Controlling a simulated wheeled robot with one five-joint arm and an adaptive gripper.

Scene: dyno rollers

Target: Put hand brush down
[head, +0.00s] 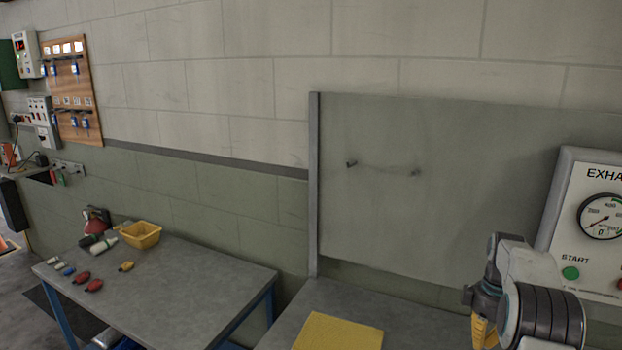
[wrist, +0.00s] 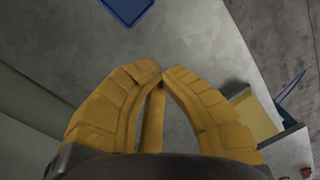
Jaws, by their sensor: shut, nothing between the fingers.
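My gripper (wrist: 163,73) is shut, its two yellow fingers meeting at the tips over a grey surface in the wrist view. A narrow yellow strip (wrist: 153,116) shows in the gap between the fingers, and I cannot tell what it is. In the head view my gripper is at the lower right, only partly shown, in front of the wall panel. I cannot make out a hand brush in either view. A grey worktop (head: 285,322) lies at the bottom of the head view, with a yellow mat (head: 338,333) on it.
A blue object (wrist: 127,8) lies at the top of the wrist view. A grey side table (head: 185,290) holds a yellow bin (head: 140,235) and several small coloured items. The wall panel (head: 430,190) has two bare pegs. An exhaust control box (head: 590,220) is at the right.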

